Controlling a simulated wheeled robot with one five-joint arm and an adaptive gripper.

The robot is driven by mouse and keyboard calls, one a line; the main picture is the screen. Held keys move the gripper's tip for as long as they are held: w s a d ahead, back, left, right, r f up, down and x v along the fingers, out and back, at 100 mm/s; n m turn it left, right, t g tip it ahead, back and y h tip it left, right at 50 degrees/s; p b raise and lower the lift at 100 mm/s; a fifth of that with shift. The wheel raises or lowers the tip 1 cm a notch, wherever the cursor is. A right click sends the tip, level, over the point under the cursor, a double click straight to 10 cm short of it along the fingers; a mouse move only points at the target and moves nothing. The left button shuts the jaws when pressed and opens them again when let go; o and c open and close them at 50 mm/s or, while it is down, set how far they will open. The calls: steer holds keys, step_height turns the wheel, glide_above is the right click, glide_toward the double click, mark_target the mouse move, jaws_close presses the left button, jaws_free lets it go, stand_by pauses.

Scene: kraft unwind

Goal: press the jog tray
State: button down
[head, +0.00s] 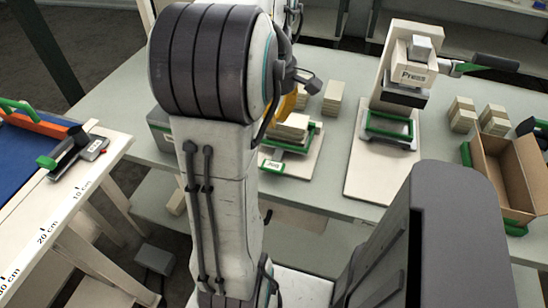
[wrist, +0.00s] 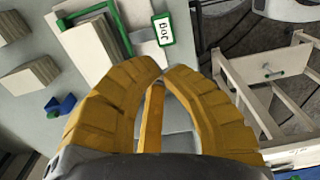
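The jog tray stands on the long bench in the head view, partly hidden behind my arm. It has a green frame (head: 312,131), a stack of pale pads (head: 292,127) in it, and a "Jog" label (head: 271,166) at its front. In the wrist view the green frame (wrist: 122,32), the stack (wrist: 88,52) and the label (wrist: 163,28) show beyond my fingertips. My gripper (wrist: 162,71) has yellow fingers whose tips come together, with nothing seen held. In the head view, a yellow finger (head: 288,106) shows behind the tray, mostly hidden by my arm.
A press (head: 405,85) with a green-edged tray stands to the right on a white board. A cardboard box (head: 500,180) and small pad stacks (head: 462,115) are farther right. A side table (head: 75,190) with a stapler-like tool (head: 75,150) is at the left.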

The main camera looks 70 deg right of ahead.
mark_target(273, 165)
steer(key=shift+f, duration=0.1)
step_height(273, 165, down, 14)
steer(key=shift+r+b, duration=0.1)
steer(key=shift+b, duration=0.65)
step_height(273, 165, down, 3)
steer(key=b, duration=0.2)
steer(key=shift+a+r+b, duration=0.1)
steer(key=shift+a+b, duration=0.05)
steer(key=shift+b, duration=0.15)
steer(key=shift+a, duration=0.1)
